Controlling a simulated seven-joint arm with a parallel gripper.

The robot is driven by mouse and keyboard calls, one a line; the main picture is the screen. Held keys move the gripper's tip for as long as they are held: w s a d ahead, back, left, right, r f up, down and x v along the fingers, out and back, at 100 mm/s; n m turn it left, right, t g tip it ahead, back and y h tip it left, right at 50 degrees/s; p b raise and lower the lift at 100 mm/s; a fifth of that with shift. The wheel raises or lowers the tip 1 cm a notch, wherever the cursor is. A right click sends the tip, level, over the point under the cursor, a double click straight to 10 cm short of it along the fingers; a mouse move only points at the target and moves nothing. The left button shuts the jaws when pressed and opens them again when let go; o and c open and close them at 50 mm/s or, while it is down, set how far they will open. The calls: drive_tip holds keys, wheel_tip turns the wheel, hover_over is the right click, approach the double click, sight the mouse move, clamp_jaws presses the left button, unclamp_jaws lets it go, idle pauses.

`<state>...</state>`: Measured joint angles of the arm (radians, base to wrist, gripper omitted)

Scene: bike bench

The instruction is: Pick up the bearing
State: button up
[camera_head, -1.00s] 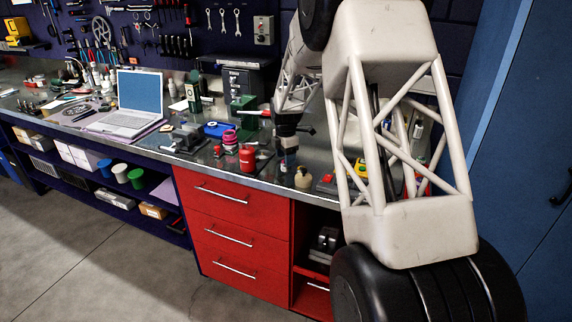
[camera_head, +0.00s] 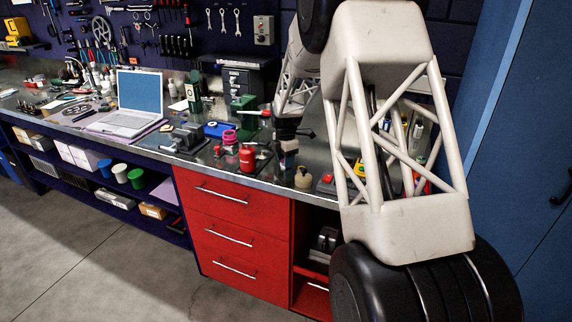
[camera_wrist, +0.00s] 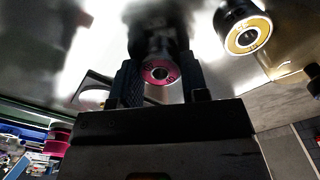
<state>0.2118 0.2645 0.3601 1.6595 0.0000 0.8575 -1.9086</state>
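A small round bearing (camera_wrist: 160,73) with a magenta face and a centre hole sits between the two fingers of my gripper (camera_wrist: 160,86) in the wrist view. A second bearing (camera_wrist: 245,36) with a yellow face stands apart at the upper right. In the head view my gripper (camera_head: 286,142) is above the right part of the bench; the held bearing is too small to make out there.
A laptop (camera_head: 140,105) stands further left. A blue cabinet (camera_head: 525,170) closes off the right side.

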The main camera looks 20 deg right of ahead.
drive_tip(key=shift+r, duration=0.15)
drive_tip(key=shift+c, duration=0.4)
drive_tip(key=shift+r, duration=0.55)
wheel_tip(320, 180, up, 2)
drive_tip(key=shift+r, duration=0.1)
drive_tip(key=s+a+r, duration=0.1)
drive_tip(key=s+a, duration=0.2)
drive_tip(key=s, duration=1.2)
drive_tip(key=shift+s+r, duration=0.2)
drive_tip(key=shift+s, duration=0.1)
drive_tip(key=shift+a, duration=0.1)
drive_tip(key=shift+a, duration=0.15)
